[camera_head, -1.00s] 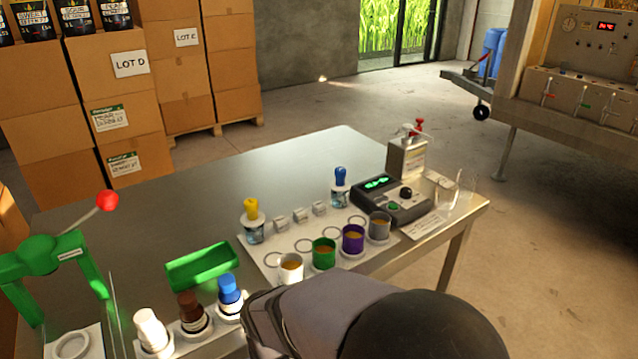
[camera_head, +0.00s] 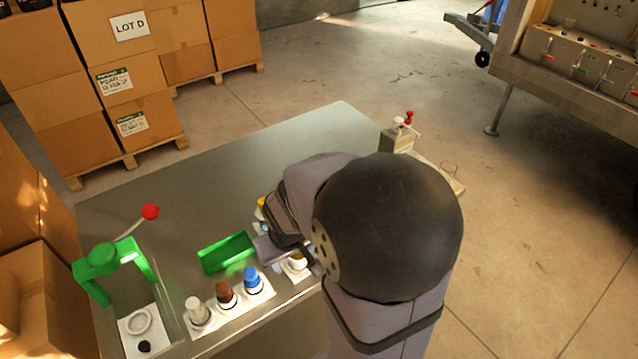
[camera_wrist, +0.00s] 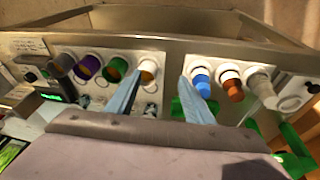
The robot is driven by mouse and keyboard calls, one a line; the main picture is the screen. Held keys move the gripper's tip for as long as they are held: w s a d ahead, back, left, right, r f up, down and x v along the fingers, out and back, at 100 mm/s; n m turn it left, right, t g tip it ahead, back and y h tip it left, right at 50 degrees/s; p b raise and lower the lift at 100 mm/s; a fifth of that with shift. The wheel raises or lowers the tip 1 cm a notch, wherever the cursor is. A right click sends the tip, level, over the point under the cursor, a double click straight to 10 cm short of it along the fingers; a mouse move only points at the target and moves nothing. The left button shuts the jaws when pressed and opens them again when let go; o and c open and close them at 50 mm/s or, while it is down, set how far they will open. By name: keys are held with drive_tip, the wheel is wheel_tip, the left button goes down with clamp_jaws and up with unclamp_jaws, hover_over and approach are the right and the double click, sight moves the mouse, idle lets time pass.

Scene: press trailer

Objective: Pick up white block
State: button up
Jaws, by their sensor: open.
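Several small pale blocks (camera_wrist: 151,108) sit on the white mat in the wrist view, partly covered by my fingers and hand. I cannot tell which is the white block. In the head view my arm hides them. My gripper (camera_wrist: 160,80) is open with its two blue-grey fingers spread over the mat. Nothing is visibly held between them. The white cup (camera_wrist: 148,71) stands just beyond the left fingertip. A white-topped piece (camera_head: 198,311) also stands at the left end of a white rack (camera_head: 243,305), clear of my gripper.
Blue (camera_head: 252,280) and brown (camera_head: 226,294) pieces share the rack. A green tray (camera_head: 226,252) and a green press (camera_head: 106,262) with a red-knobbed lever stand left. The table's far left is clear.

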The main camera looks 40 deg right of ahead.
drive_tip(key=w+d+f+t+b, duration=0.2)
drive_tip(key=w+d+b, duration=0.2)
drive_tip(key=d, duration=0.2)
drive_tip(key=w+d+f+t+h+b, duration=0.1)
drive_tip(key=w+d+f+t+b, duration=0.2)
drive_tip(key=w+d+b, duration=0.1)
drive_tip(key=w+d+f+m+t+b, duration=0.1)
drive_tip(key=w+d+f+t+b, duration=0.2)
drive_tip(key=w+d, duration=0.3)
drive_tip(key=shift+d+f+b, duration=0.15)
drive_tip(key=shift+d+b, duration=0.6)
drive_tip(key=shift+d, duration=0.8)
drive_tip(key=shift+w+d+f+t+b, duration=0.15)
drive_tip(key=shift+w+d+t+b, duration=0.05)
drive_tip(key=shift+d+t+b, duration=0.35)
drive_tip(key=shift+d, duration=0.1)
drive_tip(key=shift+w, duration=0.15)
drive_tip(key=shift+w+d+f, duration=0.1)
drive_tip(key=shift+w+f, duration=0.1)
drive_tip(key=shift+w, duration=0.25)
drive_tip(key=shift+w+d+f, duration=0.1)
drive_tip(key=shift+w+f, duration=0.1)
drive_tip(key=shift+w, duration=0.2)
drive_tip(key=shift+d+p+x, duration=0.15)
drive_tip(key=shift+p+x, duration=0.15)
drive_tip(key=shift+x, duration=1)
drive_tip(key=shift+d+p+x, duration=0.15)
drive_tip(key=shift+p+x, duration=0.15)
drive_tip(key=shift+x, duration=0.95)
